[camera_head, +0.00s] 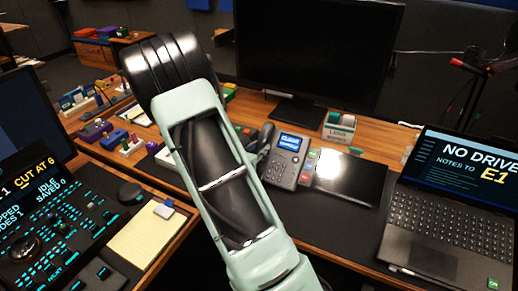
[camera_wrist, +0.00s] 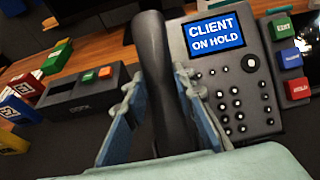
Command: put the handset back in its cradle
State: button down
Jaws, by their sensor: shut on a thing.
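The desk phone (camera_head: 284,160) stands on the dark desk mat in the head view, its blue screen lit. It also fills the right of the wrist view (camera_wrist: 232,75), with its screen reading "CLIENT ON HOLD". The black handset (camera_wrist: 160,60) lies lengthwise along the phone's left side in the wrist view. Its upper end also shows beside my arm in the head view (camera_head: 265,137). My gripper (camera_wrist: 157,88) is shut on the handset, one finger on each side. The cradle is hidden by the handset and fingers, and I cannot tell whether the handset touches it.
A dark box (camera_wrist: 88,90) with green and orange buttons sits left of the handset. Colored blocks (camera_wrist: 18,100) stand further left. Colored keys (camera_wrist: 291,58) line the phone's right. A dark tablet (camera_head: 345,178) and an open laptop (camera_head: 452,205) lie to the right, a monitor (camera_head: 310,50) behind.

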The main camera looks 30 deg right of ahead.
jog(key=shift+w+d+f+b, duration=0.1)
jog(key=shift+d+f+b, duration=0.1)
jog(key=shift+b, duration=0.1)
dwell(0.4)
jog(key=c, duration=1.5)
grip_release()
jog(key=shift+c, duration=0.2)
jog(key=v, duration=1.2)
